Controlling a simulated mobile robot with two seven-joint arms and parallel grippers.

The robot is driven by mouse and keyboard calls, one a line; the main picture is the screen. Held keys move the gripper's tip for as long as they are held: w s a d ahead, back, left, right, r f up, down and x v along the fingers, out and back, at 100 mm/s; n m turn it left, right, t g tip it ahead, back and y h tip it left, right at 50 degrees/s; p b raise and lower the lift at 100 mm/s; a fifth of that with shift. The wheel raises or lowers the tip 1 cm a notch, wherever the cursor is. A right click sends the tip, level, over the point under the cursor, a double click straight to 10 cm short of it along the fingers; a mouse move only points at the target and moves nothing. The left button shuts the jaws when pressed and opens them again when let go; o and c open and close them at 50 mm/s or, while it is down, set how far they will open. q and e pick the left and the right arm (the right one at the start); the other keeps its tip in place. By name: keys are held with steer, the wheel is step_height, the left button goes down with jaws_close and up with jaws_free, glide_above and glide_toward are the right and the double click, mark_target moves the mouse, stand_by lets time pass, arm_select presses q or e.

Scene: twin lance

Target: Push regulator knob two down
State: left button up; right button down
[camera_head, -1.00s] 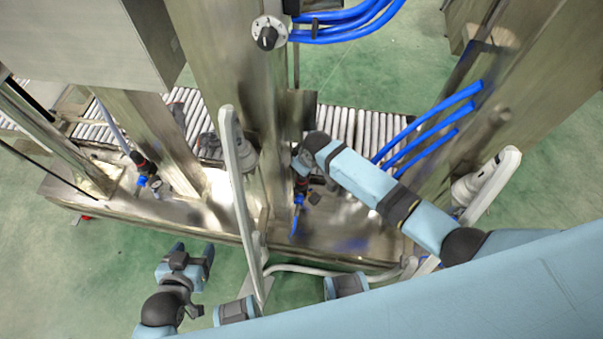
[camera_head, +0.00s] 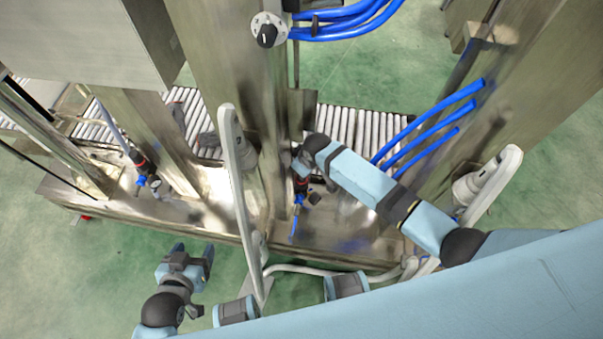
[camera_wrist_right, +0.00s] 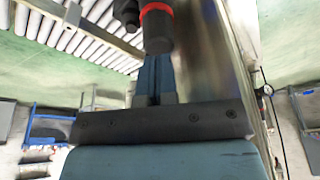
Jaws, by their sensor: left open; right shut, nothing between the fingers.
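One regulator knob, black with a red ring (camera_head: 301,182), shows in the head view on the middle unit, just below my right wrist. In the right wrist view the knob (camera_wrist_right: 158,28) fills the top centre. My right gripper (camera_wrist_right: 155,72) is shut and empty, its fingertips at the knob's flat end. I cannot tell whether they touch it. In the head view the right wrist hides most of that gripper. A second red-ringed regulator (camera_head: 139,160) stands farther left. My left gripper (camera_head: 193,255) is open and empty, low at the left, away from both regulators.
A pale grey upright bar (camera_head: 236,170) stands left of my right gripper. Blue hoses (camera_head: 430,130) run at the right. A roller conveyor (camera_head: 360,127) lies behind. Green floor is free at the lower left.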

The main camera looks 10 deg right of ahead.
steer(key=shift+f+b, duration=0.35)
steer(key=shift+f, duration=0.35)
step_height(320, 180, up, 2)
steer(key=p, duration=0.2)
steer(key=shift+r+p, duration=0.25)
steer(key=shift+p, duration=0.05)
step_height(320, 180, up, 3)
steer(key=p, duration=0.2)
steer(key=shift+f+p, duration=0.15)
steer(key=shift+p, duration=0.25)
steer(key=shift+r+p, duration=0.45)
steer(key=shift+p, duration=0.05)
